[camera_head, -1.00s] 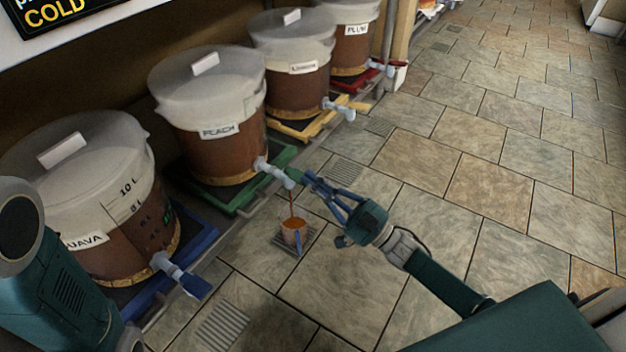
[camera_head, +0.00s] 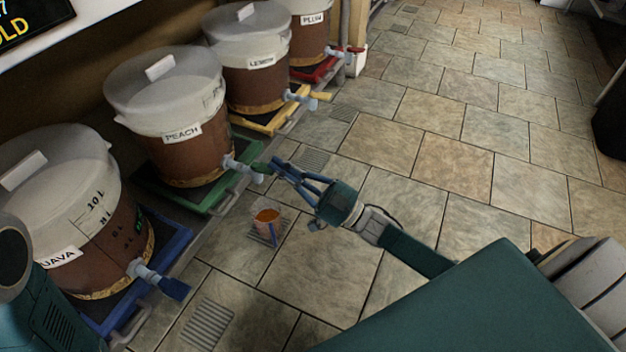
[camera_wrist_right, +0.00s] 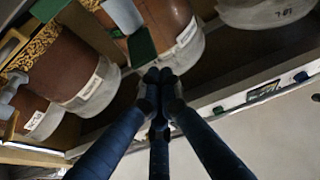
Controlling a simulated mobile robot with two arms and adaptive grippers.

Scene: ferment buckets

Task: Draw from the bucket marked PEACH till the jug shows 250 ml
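The PEACH bucket (camera_head: 185,150) is brown below a whitish top, with a lid and a tap (camera_head: 238,166) at its front. The tap has a green handle (camera_head: 262,168). My right gripper (camera_head: 276,164) is at this handle, with its blue fingertips drawn together. In the right wrist view the fingertips (camera_wrist_right: 159,76) meet, with a green part just beyond them; I cannot tell whether they touch it. The jug (camera_head: 268,232), with a blue handle and orange-brown liquid, stands on the floor grate below the tap. No stream shows. Its markings are too small to read. My left gripper is out of view.
The GUAVA bucket (camera_head: 70,210) with a blue tap handle (camera_head: 174,288) stands nearer. The LEMON bucket (camera_head: 250,85) and PLUM bucket (camera_head: 310,45) stand farther along the row. Tiled floor (camera_head: 420,140) to the right is clear.

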